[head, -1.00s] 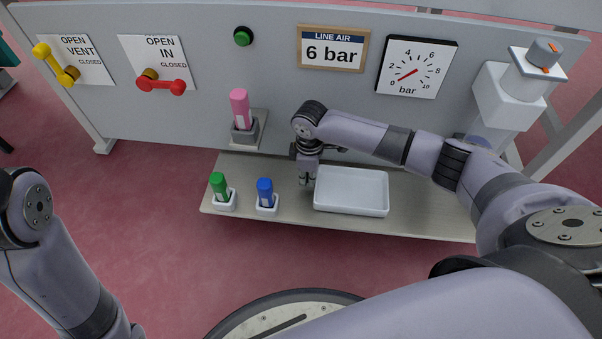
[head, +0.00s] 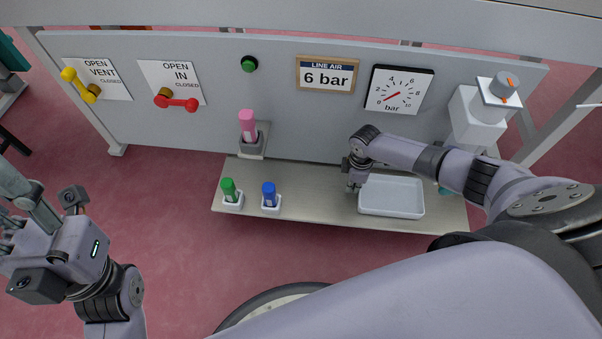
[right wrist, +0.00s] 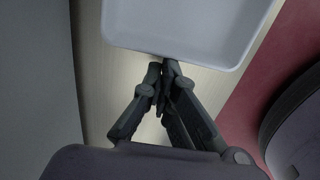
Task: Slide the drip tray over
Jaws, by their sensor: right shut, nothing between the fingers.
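The drip tray is a shallow white rectangular tray (head: 392,211) lying flat on the right part of the pale shelf (head: 310,208). My right gripper (head: 354,187) is shut and empty, low over the shelf at the tray's left end. In the right wrist view the closed fingertips (right wrist: 164,66) are right at the edge of the tray (right wrist: 185,28), touching or nearly touching it. My left gripper (head: 15,205) is at the far left of the head view, away from the shelf; its fingers are partly cut off by the frame.
A green marker (head: 229,189) and a blue marker (head: 269,194) stand in white holders on the shelf's left. A pink marker (head: 247,125) stands in a grey holder by the panel. A white unit with a grey knob (head: 480,112) is above the shelf's right end. Shelf between blue marker and gripper is clear.

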